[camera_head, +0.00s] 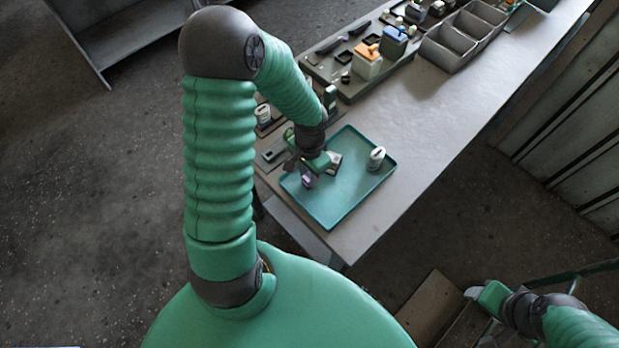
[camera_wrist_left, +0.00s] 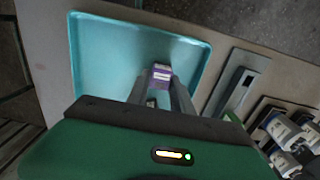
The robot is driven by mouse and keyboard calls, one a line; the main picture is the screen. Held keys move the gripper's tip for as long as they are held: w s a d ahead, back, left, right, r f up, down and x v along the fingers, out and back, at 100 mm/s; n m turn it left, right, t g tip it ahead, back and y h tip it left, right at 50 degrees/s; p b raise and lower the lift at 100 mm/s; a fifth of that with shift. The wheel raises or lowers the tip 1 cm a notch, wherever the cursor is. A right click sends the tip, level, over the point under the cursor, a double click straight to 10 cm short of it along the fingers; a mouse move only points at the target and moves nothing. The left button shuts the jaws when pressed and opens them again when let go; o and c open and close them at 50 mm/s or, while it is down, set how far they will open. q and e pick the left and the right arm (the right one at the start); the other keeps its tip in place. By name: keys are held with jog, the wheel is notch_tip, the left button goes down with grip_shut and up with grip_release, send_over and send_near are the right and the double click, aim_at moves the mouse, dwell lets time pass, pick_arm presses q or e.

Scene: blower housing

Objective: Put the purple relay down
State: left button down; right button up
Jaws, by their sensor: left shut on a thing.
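The purple relay (camera_head: 308,181) is a small block with a purple top. My left gripper (camera_head: 307,174) is shut on it, over the left part of the teal tray (camera_head: 345,213). In the left wrist view the purple relay (camera_wrist_left: 161,74) sits between the two fingertips (camera_wrist_left: 160,84), with the tray floor (camera_wrist_left: 105,60) behind it. I cannot tell whether the relay touches the tray floor. My right gripper (camera_head: 482,293) is at the lower right, away from the table; its fingers are too small to read.
A white part (camera_head: 377,158) stands at the tray's right side. Behind the tray, a dark board (camera_head: 350,85) holds several parts, among them an orange-topped block (camera_head: 367,62). Grey bins (camera_head: 447,50) stand further back. The table right of the tray (camera_head: 440,130) is clear.

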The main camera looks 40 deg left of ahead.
pick_arm(q)
jog(key=shift+s, duration=0.15)
jog(key=shift+d+f, duration=0.1)
jog(key=shift+d, duration=0.45)
jog(key=c, duration=1.1)
grip_release()
jog(key=shift+d, duration=0.2)
jog(key=shift+c, duration=0.2)
jog(key=shift+a, duration=0.4)
jog(key=shift+a+r, duration=0.15)
jog(key=shift+r, duration=0.05)
notch_tip(320, 180, up, 12)
jog(key=p, duration=0.2)
jog(key=s+d+n+t, duration=0.1)
jog(key=s+d+t, duration=0.1)
jog(key=d, duration=1)
jog(key=shift+s+t, duration=0.25)
jog(key=shift+t, duration=0.15)
pick_arm(e)
jog(key=shift+s+d+r, duration=0.15)
jog(key=shift+d+r, duration=0.5)
jog(key=shift+r, duration=0.1)
